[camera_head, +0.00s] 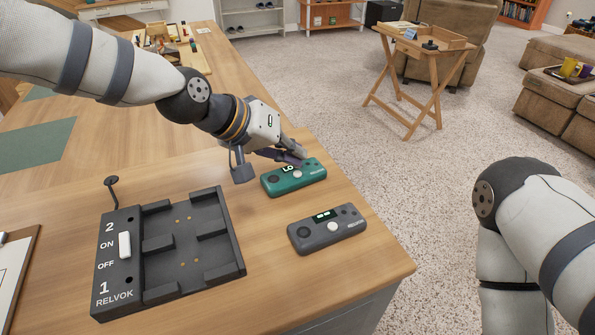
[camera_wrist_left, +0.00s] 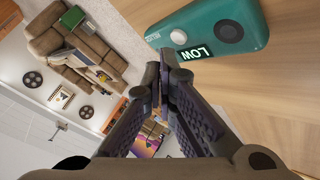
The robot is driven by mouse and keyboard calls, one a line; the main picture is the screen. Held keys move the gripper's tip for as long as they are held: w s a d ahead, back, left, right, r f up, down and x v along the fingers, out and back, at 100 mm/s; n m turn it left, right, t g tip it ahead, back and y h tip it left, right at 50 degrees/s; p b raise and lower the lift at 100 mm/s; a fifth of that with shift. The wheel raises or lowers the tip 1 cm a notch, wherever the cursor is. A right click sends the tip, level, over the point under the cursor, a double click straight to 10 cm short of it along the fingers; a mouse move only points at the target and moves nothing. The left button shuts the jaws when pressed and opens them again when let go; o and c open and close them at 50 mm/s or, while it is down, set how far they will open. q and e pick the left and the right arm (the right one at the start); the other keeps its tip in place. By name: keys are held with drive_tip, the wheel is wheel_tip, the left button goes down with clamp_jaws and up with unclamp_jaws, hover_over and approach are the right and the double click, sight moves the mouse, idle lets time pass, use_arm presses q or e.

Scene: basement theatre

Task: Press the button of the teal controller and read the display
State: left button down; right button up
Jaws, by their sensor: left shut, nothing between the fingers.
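The teal controller (camera_head: 294,178) lies on the wooden table near its right edge. It has a white round button, a dark round knob and a small display. In the left wrist view the teal controller (camera_wrist_left: 214,25) fills the upper right, and its lit display reads "LOW". My right gripper is not in view; only my right arm shows.
A grey controller (camera_head: 328,229) with a lit display lies nearer the table's front right corner. A dark dock (camera_head: 168,292) marked RELVOK, with a white switch, stands to its left. A wooden tray table (camera_head: 429,80) stands on the carpet beyond. The table (camera_head: 220,178) is bare around the controllers.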

sight(294, 173)
use_arm(q)
wheel_tip(294, 173, up, 5)
drive_tip(key=shift+p, duration=0.75)
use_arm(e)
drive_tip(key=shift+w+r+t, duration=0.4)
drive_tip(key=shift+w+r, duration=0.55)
